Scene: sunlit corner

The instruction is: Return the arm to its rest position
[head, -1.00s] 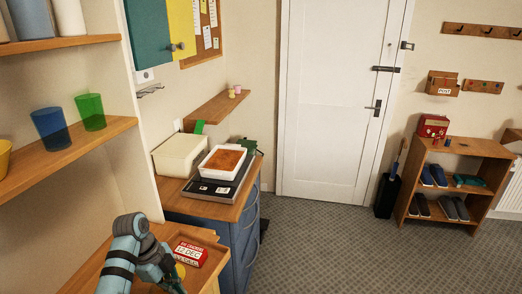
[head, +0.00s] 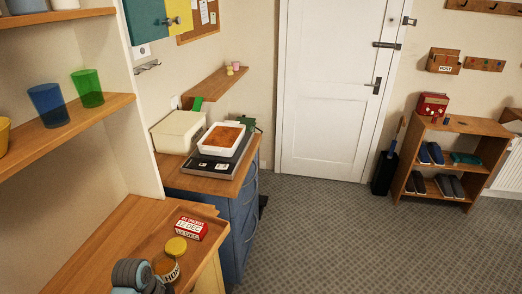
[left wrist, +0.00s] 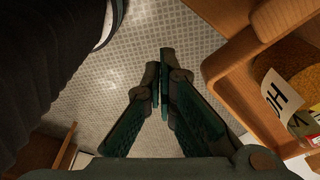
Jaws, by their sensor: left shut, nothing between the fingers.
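My left gripper (left wrist: 164,85) shows in the left wrist view, with its dark green fingers shut and nothing between them. It hangs over the grey patterned floor (left wrist: 130,50), to the left of the wooden tray (left wrist: 222,68). Part of my left arm (head: 135,273) shows at the bottom of the head view, beside the tray; the gripper itself is out of that view. My right gripper is in neither view.
The tray holds a labelled jar (head: 167,268), a yellow lid (head: 176,246) and a red-and-white date block (head: 191,228). A blue cabinet (head: 238,235) stands beyond, bearing a scale (head: 217,165) with a white dish (head: 221,138).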

